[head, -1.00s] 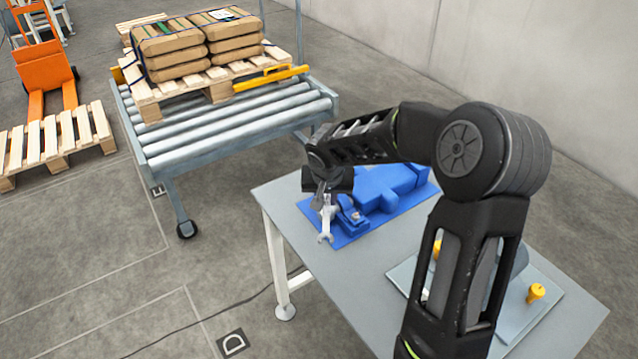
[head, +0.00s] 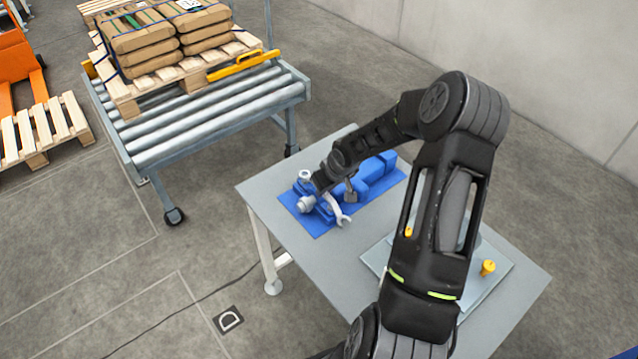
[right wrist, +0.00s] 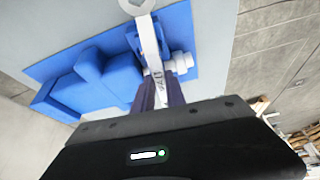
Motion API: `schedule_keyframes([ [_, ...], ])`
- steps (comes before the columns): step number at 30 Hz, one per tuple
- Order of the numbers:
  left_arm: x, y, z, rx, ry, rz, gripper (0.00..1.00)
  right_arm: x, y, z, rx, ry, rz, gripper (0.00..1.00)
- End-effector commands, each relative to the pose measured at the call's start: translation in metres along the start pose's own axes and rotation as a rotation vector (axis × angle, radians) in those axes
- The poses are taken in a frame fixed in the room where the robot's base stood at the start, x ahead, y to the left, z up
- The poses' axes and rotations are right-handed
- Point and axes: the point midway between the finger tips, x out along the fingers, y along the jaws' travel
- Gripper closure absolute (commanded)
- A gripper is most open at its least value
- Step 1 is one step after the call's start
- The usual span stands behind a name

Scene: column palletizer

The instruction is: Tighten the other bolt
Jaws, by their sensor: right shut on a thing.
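A grey metal wrench (head: 336,206) is held by my right gripper, low over the blue fixture (head: 376,176) on the table. In the right wrist view the wrench (right wrist: 149,40) runs up from between the two dark fingers (right wrist: 158,96), its end near the top edge. The blue fixture (right wrist: 85,88) lies behind it. A pale round bolt-like part (right wrist: 181,63) shows beside the shaft. In the head view, pale round parts (head: 307,203) sit at the fixture's near left end. I cannot tell whether the wrench touches a bolt. My left gripper is out of view.
The fixture lies on a blue mat (head: 316,224) on a grey table (head: 310,262). A plate with yellow knobs (head: 487,267) is at the table's right. A roller conveyor (head: 200,120) with a loaded pallet stands back left.

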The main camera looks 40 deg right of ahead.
Motion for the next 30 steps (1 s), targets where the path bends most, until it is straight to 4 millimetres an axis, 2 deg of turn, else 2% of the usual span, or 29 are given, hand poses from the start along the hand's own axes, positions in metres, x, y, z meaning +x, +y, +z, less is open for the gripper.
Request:
schedule_keyframes([
  [4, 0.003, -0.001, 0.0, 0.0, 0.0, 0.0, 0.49, 0.002, 0.013, 0.001, -0.076, 0.001, -0.035, 1.0],
  [10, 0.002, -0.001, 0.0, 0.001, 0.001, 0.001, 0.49, 0.002, 0.019, 0.0, -0.156, -0.002, -0.066, 1.0],
  [30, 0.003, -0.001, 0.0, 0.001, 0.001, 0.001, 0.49, 0.003, 0.019, 0.0, -0.173, -0.001, -0.072, 1.0],
])
